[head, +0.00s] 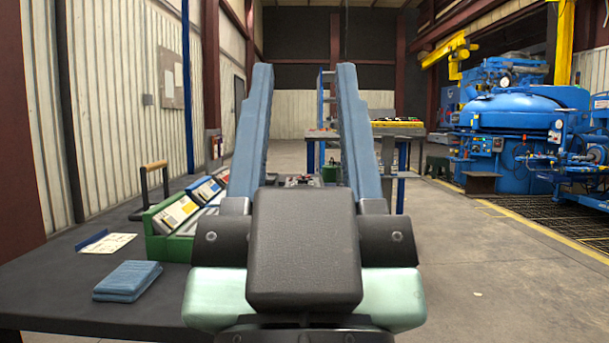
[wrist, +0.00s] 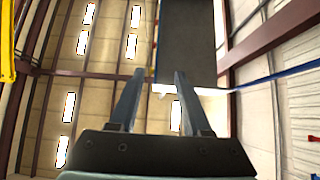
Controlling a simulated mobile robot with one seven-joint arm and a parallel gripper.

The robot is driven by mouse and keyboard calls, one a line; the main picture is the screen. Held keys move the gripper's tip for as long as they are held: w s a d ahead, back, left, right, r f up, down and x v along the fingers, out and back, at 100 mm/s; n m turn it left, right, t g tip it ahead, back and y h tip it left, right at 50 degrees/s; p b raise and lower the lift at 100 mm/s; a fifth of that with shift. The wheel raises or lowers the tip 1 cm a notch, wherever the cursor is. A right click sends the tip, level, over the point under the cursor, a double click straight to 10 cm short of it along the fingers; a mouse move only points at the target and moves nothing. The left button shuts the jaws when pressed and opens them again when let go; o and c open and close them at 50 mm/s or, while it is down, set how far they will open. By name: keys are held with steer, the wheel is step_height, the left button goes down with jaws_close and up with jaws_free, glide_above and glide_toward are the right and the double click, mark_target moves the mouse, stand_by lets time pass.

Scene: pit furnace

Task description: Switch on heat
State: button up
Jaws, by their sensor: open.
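The large blue pit furnace (head: 515,112) with a domed lid stands at the right in the head view, well beyond my gripper. A small control box (head: 486,144) with tiny coloured marks sits on its left front; it is too small to tell which control sets the heat or how it stands. My gripper (head: 304,70) is open and empty in the middle of the head view, its two long fingers apart. In the wrist view my gripper (wrist: 159,75) is in front of the ceiling, with no control between the fingers.
A dark table (head: 50,285) at the left holds a green tray (head: 178,247) of boxes, folded blue cloth (head: 128,281) and a paper (head: 110,243). Another workbench (head: 322,134) stands behind my fingers. Open concrete floor (head: 470,270) lies at right, beside a floor grating (head: 560,221).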

step_height(320, 180, up, 5)
steer(key=p, duration=0.4)
steer(key=shift+r+p, duration=0.1)
steer(key=shift+p, duration=0.3)
jaws_close()
step_height(320, 180, up, 51)
steer(key=p, duration=5.1)
steer(key=shift+r, duration=0.1)
